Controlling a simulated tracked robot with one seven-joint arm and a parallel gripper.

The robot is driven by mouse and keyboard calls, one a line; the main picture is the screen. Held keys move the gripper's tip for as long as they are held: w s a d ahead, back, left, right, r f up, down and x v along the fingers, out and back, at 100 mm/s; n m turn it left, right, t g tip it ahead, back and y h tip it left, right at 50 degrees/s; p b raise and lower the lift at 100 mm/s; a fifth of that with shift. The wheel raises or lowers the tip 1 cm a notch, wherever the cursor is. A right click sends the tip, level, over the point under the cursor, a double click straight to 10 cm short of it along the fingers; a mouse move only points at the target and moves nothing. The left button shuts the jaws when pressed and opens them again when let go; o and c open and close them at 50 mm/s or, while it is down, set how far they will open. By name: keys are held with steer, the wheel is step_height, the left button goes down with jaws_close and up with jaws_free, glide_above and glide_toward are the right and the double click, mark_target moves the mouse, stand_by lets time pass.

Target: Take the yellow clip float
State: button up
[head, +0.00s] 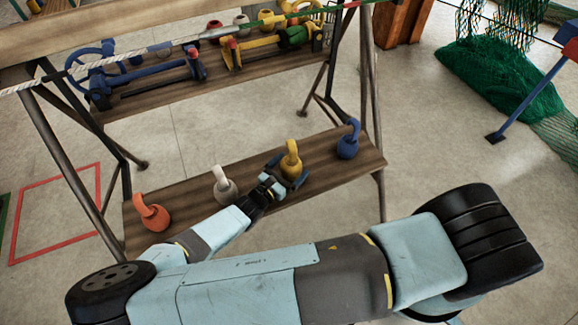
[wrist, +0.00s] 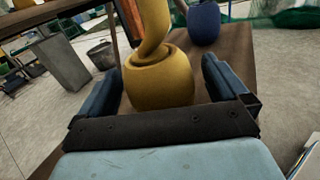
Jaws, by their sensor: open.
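The yellow clip float (head: 291,162) stands upright on the lower wooden shelf, between a white float and a blue float. In the wrist view the yellow clip float (wrist: 158,82) sits between the two fingers, its hooked top cut off by the upper edge. My gripper (head: 288,177) reaches it from the front left, low over the shelf. In the wrist view my gripper (wrist: 160,92) is open, with one finger on each side of the float's round body. A gap shows at the right finger; contact at the left is hard to judge.
On the same shelf (head: 330,165) stand an orange float (head: 151,214), a white float (head: 224,187) and a blue float (head: 348,140). The upper shelf (head: 165,95) holds blue and yellow tools. Dark metal frame legs (head: 65,150) stand at the left. A green net (head: 500,80) lies at right.

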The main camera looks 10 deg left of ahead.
steer(key=shift+w+d, duration=0.2)
steer(key=shift+w, duration=0.15)
steer(key=c, duration=1)
steer(key=shift+r, duration=0.1)
